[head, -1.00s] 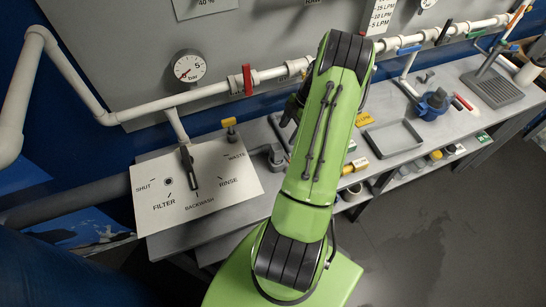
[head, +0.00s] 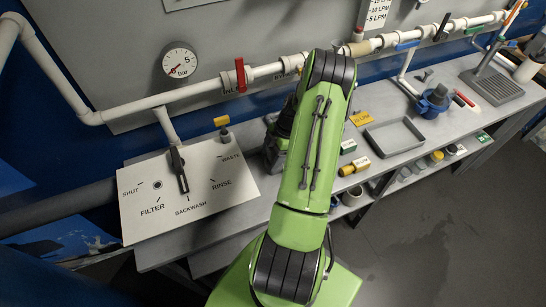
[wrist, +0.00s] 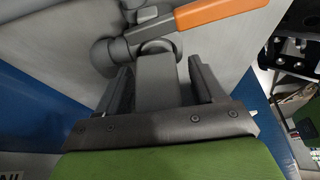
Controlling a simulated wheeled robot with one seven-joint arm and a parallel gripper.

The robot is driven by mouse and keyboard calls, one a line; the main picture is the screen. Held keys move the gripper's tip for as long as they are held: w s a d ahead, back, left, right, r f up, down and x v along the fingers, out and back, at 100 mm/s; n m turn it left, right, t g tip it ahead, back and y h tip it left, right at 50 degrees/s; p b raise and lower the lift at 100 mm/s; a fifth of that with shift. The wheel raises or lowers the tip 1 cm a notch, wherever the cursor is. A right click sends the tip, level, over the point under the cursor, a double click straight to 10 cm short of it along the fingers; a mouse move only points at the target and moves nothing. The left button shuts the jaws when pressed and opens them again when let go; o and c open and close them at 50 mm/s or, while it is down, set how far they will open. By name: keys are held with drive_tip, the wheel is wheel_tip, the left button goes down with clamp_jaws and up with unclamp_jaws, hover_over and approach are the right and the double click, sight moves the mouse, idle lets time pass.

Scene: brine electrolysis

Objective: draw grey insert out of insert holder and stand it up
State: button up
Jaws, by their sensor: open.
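My gripper shows in the wrist view (wrist: 160,88) with its two dark fingers apart. A grey block with a rounded, ring-like end (wrist: 155,75) lies between the fingers, with gaps showing on both sides. I cannot tell whether it is the grey insert, its holder or another part. In the head view my green arm covers most of the gripper, and only dark parts show at the arm's left side, low over the bench. The insert and the insert holder cannot be made out for certain there.
In the wrist view an orange-handled grey fitting (wrist: 205,15) lies just beyond the fingers. The bench holds a valve plate (head: 190,190) at left, a yellow-topped post (head: 224,130), a grey tray (head: 394,137) and a blue pump-like part (head: 434,102). Pipes run along the back panel.

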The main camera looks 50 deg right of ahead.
drive_tip(key=c, duration=1.2)
drive_tip(key=shift+o, duration=0.2)
drive_tip(key=shift+r+p, duration=1.65)
drive_tip(key=shift+r, duration=1.75)
